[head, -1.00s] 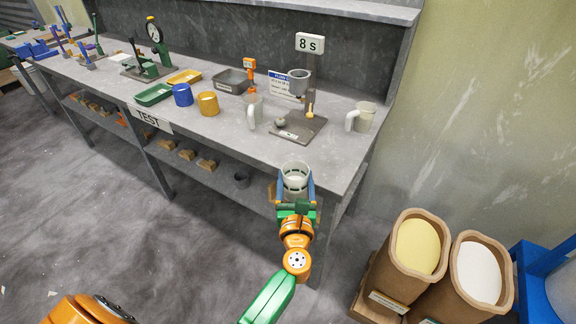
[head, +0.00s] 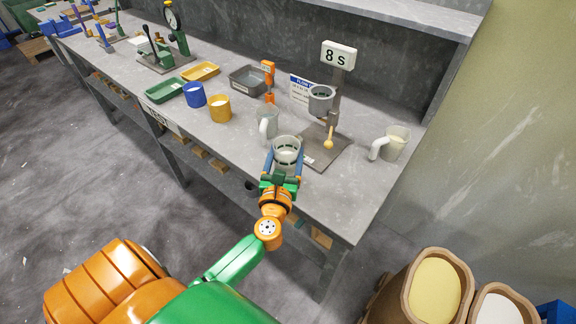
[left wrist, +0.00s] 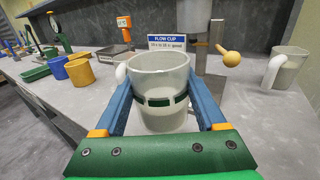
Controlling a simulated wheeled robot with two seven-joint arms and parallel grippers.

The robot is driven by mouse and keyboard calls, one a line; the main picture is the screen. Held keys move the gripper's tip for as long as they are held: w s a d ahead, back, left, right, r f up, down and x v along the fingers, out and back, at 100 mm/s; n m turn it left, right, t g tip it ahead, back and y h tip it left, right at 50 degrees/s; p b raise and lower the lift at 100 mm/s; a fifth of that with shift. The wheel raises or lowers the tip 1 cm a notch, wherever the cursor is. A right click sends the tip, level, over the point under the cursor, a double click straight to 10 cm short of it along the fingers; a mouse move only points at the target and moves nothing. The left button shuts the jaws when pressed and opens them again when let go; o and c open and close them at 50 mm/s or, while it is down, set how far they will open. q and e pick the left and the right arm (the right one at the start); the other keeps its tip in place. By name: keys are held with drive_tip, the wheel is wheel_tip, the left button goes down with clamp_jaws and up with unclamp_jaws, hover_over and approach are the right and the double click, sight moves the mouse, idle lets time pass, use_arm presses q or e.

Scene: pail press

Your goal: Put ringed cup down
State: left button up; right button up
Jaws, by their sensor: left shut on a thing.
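The ringed cup (head: 287,146) is a clear, whitish cup with a dark green broken band, upright over the bench's front part. My left gripper (head: 284,163) is shut on it, a blue finger on each side. In the left wrist view the ringed cup (left wrist: 158,75) fills the middle, between the fingers of the left gripper (left wrist: 162,102). Whether its base touches the bench top (head: 340,195) cannot be told. My right gripper is not in view.
A handled pale jug (head: 266,122) stands just behind the cup. The flow-cup stand (head: 325,150) with a yellow ball and an "8 s" sign (head: 338,55) is close on the right. Another jug (head: 394,144) stands farther right. Yellow (head: 219,108) and blue (head: 194,95) mugs stand left.

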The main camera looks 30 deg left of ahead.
sight(288, 163)
use_arm(q)
drive_tip(key=w+f, duration=0.1)
drive_tip(key=w+a+f, duration=0.1)
drive_tip(key=f, duration=0.1)
drive_tip(key=shift+w+b, duration=0.15)
drive_tip(key=shift+b, duration=0.25)
drive_tip(key=shift+f+b, duration=0.5)
drive_tip(key=shift+f, duration=0.95)
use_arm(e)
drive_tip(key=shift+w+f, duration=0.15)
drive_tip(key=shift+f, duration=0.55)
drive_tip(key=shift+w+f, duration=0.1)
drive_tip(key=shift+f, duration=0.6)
use_arm(q)
drive_tip(key=shift+f, duration=0.15)
drive_tip(key=o, duration=1.4)
drive_tip(key=shift+r, duration=0.3)
drive_tip(key=b+v, duration=0.1)
drive_tip(key=v, duration=1.1)
drive_tip(key=shift+b, duration=0.3)
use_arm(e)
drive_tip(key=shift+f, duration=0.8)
